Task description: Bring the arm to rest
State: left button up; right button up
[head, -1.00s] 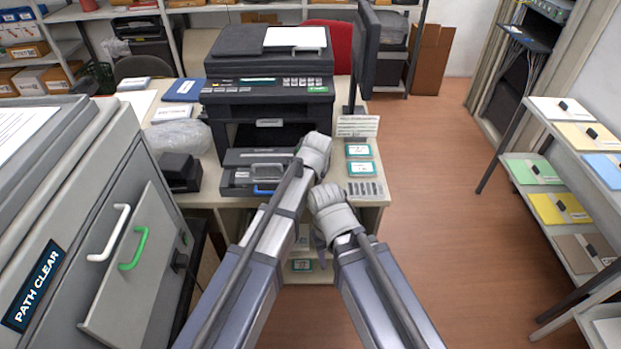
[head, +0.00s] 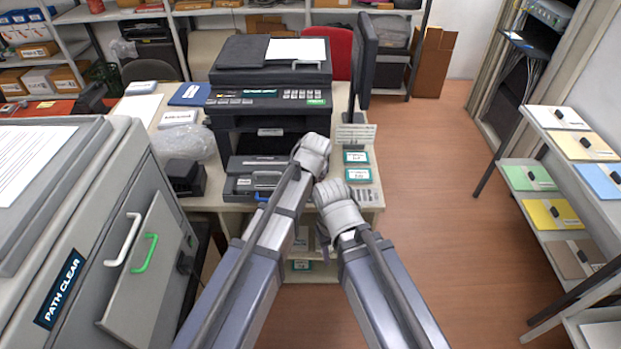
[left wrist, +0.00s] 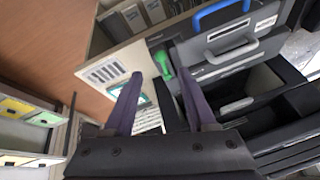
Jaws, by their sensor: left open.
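My left arm (head: 262,235) reaches forward in the head view, its wrist before the right front of the black printer (head: 240,105). In the left wrist view my left gripper (left wrist: 155,78) has its two fingers spread apart and looks empty. Beyond the fingers are a green lever (left wrist: 163,62) and the dark drawer front with a blue handle (left wrist: 220,10); I see no clear contact. My right arm (head: 375,285) stands beside the left, its wrist just right of and below the left wrist. Its fingers are hidden in the head view.
The printer stands on a pale desk (head: 370,205) with teal-edged cards (head: 357,158) at its right. A grey cabinet (head: 110,200) labelled PATH CLEAR is close on the left. A shelf of coloured folders (head: 550,213) is on the right. Open wooden floor (head: 440,190) lies between.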

pick_arm(q)
jog(key=s+a+f+n+g, duration=0.2)
jog(key=s+a+n+g, duration=0.15)
jog(key=s+a, duration=1.35)
jog(key=s+d+m+g, duration=0.1)
jog(key=s+d+m, duration=0.1)
jog(key=d, duration=0.4)
jog(key=s+d+m, duration=0.2)
jog(key=s+d, duration=0.3)
jog(key=d, duration=0.1)
jog(key=shift+g, duration=0.35)
